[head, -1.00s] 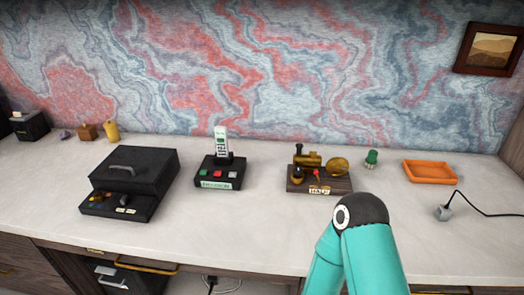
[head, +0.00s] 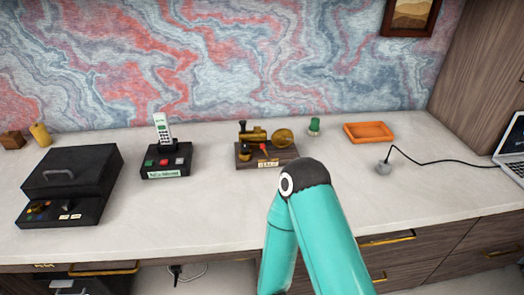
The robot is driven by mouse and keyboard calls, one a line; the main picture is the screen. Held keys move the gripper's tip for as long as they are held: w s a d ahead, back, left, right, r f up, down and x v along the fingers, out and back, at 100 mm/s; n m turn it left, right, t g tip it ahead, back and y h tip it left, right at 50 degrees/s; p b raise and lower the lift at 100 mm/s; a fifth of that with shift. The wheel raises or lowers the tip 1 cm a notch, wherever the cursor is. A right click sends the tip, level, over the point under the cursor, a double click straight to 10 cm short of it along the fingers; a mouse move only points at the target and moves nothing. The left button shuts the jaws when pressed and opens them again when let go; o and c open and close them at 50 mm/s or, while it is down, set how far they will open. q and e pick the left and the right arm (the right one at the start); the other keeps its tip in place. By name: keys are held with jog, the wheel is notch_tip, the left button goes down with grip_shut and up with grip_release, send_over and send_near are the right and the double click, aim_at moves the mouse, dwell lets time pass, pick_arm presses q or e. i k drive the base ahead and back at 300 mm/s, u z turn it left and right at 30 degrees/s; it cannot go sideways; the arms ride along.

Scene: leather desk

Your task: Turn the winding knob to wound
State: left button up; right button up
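A small brass machine (head: 254,136) stands on a dark wooden base (head: 275,161) on the desk, with a round brass disc at its right. A small red part (head: 264,147), like a pointer or lever, is at its front above a pale label (head: 268,164), too small to read surely. I cannot tell which part is the winding knob. One of my teal arms rises from the bottom, its dark joint just in front of the base's right end. Neither gripper is in view.
A phone stand with buttons (head: 165,162) and a black box (head: 72,172) stand to the left. A green piece (head: 314,126), an orange tray (head: 369,131), a grey plug with cable (head: 383,168) and a laptop (head: 511,140) are to the right. The desk front is mostly clear.

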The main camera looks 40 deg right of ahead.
aim_at(245, 146)
jog(key=u, duration=0.75)
jog(key=i, duration=0.15)
jog(key=z, duration=3.75)
jog(key=i, duration=0.2)
jog(key=u, duration=1.9)
jog(key=i, duration=0.2)
jog(key=u, duration=1.85)
